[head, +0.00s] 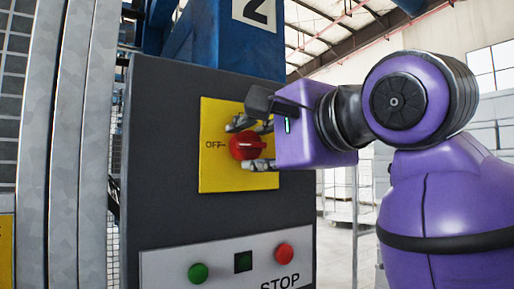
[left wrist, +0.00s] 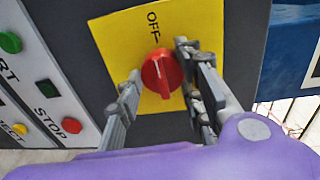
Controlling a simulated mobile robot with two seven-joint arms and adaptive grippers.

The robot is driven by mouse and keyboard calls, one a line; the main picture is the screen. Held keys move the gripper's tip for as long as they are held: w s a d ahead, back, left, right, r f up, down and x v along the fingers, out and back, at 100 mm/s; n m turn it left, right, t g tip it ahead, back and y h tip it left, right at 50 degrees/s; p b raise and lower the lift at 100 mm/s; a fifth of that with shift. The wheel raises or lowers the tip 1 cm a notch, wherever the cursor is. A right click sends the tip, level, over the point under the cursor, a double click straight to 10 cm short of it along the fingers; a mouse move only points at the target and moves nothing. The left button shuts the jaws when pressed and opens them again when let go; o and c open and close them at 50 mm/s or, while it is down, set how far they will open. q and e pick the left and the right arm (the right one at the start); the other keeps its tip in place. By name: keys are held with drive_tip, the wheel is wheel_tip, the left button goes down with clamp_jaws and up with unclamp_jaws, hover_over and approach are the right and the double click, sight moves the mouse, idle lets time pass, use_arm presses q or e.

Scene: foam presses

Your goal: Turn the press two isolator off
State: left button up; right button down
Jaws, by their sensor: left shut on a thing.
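The press two isolator is a red rotary knob (head: 246,145) on a yellow plate (head: 212,175), fixed to a dark grey cabinet. The word OFF with a short line is printed left of the knob in the head view. My left gripper (head: 254,144) is shut on the knob, one finger above it and one below. In the left wrist view the red knob (left wrist: 162,74) sits between the fingers of the gripper (left wrist: 158,62). Its raised ridge appears to line up with the OFF mark. My right gripper is not in view.
The dark cabinet (head: 160,120) also bears a lower panel with a green button (head: 198,273), a small dark square (head: 243,261) and a red STOP button (head: 285,251). A blue post with a number 2 sign (head: 254,12) rises behind. Grey metal posts and mesh (head: 62,140) stand left.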

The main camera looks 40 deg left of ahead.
use_arm(q)
drive_tip(key=shift+a+f, duration=0.1)
drive_tip(key=shift+f, duration=0.35)
drive_tip(key=o, duration=1)
drive_tip(key=shift+r, duration=0.2)
drive_tip(key=v, duration=1.2)
drive_tip(key=shift+s+r, duration=0.1)
